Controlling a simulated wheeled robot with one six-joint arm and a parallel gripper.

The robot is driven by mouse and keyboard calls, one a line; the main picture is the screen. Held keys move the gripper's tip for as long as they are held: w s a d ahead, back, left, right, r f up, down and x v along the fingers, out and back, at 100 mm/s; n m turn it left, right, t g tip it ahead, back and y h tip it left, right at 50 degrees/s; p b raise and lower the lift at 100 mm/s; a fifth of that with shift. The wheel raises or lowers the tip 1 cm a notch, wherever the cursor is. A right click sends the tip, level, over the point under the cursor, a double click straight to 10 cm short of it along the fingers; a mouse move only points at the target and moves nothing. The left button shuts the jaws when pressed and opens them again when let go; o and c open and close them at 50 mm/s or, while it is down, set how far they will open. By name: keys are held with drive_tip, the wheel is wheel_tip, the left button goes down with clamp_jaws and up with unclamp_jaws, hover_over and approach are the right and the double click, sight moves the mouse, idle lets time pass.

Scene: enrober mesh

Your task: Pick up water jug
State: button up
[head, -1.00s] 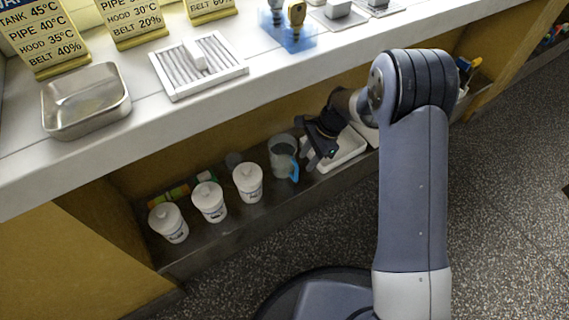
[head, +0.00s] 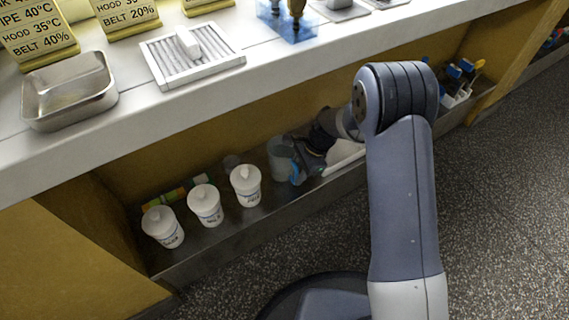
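The water jug (head: 279,158) is a clear grey jug with a blue handle (head: 297,174) on its right side. It stands upright on the low shelf under the counter, to the right of the white lidded tubs. My gripper (head: 299,163) is at the jug's right side, by the blue handle. The dark fingers overlap the handle in the head view, and the handle is partly hidden. I cannot tell whether the fingers are open or shut on it.
Three white lidded tubs, the nearest one (head: 246,186) close on the jug's left, stand on the shelf (head: 222,232). A white tray (head: 345,153) lies right of the jug. The counter (head: 190,98) overhangs the shelf and holds a metal pan (head: 70,92).

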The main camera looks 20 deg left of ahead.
clamp_jaws()
idle(1.1)
